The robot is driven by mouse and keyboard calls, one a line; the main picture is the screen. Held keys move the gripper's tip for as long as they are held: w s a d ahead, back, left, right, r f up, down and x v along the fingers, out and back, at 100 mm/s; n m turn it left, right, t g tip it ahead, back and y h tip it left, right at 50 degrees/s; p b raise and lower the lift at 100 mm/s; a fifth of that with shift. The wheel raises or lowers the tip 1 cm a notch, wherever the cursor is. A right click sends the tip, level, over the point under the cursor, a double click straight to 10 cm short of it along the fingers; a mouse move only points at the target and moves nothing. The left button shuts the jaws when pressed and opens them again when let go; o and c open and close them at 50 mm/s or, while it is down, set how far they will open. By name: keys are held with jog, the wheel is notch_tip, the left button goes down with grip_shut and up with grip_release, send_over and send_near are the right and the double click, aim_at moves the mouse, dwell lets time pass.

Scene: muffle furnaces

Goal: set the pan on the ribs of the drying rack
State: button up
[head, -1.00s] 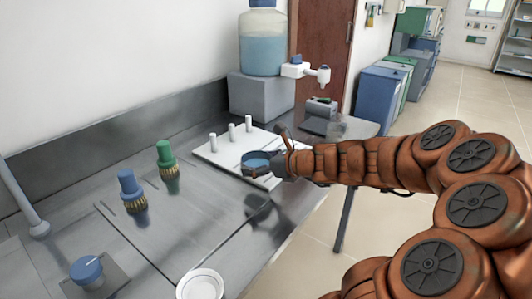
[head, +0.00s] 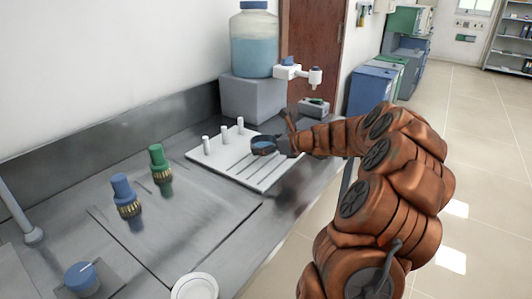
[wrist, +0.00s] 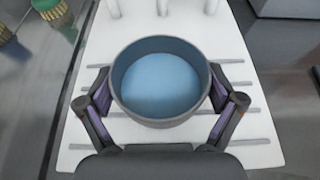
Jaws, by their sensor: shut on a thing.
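The pan is a small round grey vessel with a blue inside. It shows in the wrist view (wrist: 160,85) between the fingers and, small and partly hidden, in the head view (head: 263,144). My gripper (wrist: 160,100) is shut on the pan, one finger on each side of its wall. In the head view my gripper (head: 280,144) reaches in from the right. The drying rack is a white board with dark slots or ribs and several white pegs along its back (head: 225,170). The rack (wrist: 85,145) lies beneath the pan; whether they touch I cannot tell.
A blue-capped brush (head: 124,194) and a green-capped brush (head: 160,168) stand left of the rack. A large water bottle (head: 254,42) on a grey block (head: 252,96) stands behind. A white round dish (head: 195,288) is at the front edge. The steel counter between is mostly clear.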

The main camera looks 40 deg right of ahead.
aim_at(267, 159)
jog(key=shift+w+d, duration=0.15)
jog(key=shift+d, duration=0.05)
jog(key=shift+w+d+f, duration=0.1)
jog(key=shift+f, duration=1.65)
jog(key=shift+f, duration=0.15)
jog(key=o, duration=1.5)
jog(key=shift+s+d+r, duration=0.1)
jog(key=shift+s+r, duration=0.1)
jog(key=shift+r, duration=0.05)
jog(key=v, duration=1.1)
jog(key=shift+s, duration=0.3)
